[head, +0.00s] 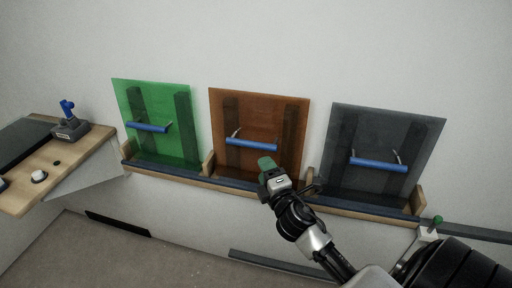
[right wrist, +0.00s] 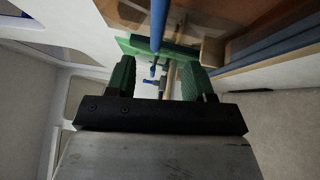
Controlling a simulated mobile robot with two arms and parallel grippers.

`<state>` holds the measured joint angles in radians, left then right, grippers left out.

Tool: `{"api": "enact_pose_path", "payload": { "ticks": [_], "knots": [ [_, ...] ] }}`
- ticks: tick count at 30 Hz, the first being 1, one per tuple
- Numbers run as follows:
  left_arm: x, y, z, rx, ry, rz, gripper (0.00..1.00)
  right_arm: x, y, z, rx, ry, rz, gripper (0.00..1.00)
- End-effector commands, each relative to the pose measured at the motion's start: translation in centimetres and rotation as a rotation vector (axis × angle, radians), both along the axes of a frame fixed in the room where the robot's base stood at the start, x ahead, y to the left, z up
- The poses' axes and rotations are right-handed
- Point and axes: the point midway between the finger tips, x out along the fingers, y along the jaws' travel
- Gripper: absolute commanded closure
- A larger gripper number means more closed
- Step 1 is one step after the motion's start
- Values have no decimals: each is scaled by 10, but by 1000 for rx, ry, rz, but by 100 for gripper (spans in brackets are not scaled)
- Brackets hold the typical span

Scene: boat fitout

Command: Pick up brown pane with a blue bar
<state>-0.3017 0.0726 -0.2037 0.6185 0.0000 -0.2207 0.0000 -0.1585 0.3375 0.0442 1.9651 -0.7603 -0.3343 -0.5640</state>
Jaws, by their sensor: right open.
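The brown pane (head: 258,112) stands upright in the middle of the wall rack, with a blue bar (head: 252,144) across its front. My right gripper (head: 267,165) is in front of the pane's lower part, just below and right of the bar. In the right wrist view the open green fingers (right wrist: 160,80) have nothing between them. There the blue bar (right wrist: 158,25) shows just beyond the fingertips, with the brown pane (right wrist: 240,14) behind it. I cannot tell whether the fingers touch the bar. My left gripper is not in view.
A green pane (head: 150,110) stands left of the brown one and a grey pane (head: 375,135) right of it, each with a blue bar. Wooden dividers separate them. A wooden worktop (head: 75,165) with a blue-handled device (head: 70,122) is at the left.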

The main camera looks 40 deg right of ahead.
Motion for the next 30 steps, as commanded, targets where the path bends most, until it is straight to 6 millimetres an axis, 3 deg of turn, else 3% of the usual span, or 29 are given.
{"api": "enact_pose_path", "payload": {
  "ticks": [2,6,17,24,30],
  "knots": [
    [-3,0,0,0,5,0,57,6,-1,12,-23,-23,-1,47],
    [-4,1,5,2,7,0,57,28,-6,17,-27,-26,-3,47],
    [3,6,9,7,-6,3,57,63,-14,16,-21,-23,-2,47],
    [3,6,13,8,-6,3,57,96,-23,14,-21,-23,-2,47],
    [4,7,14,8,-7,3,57,104,-24,13,-21,-21,-1,47]
  ]
}}
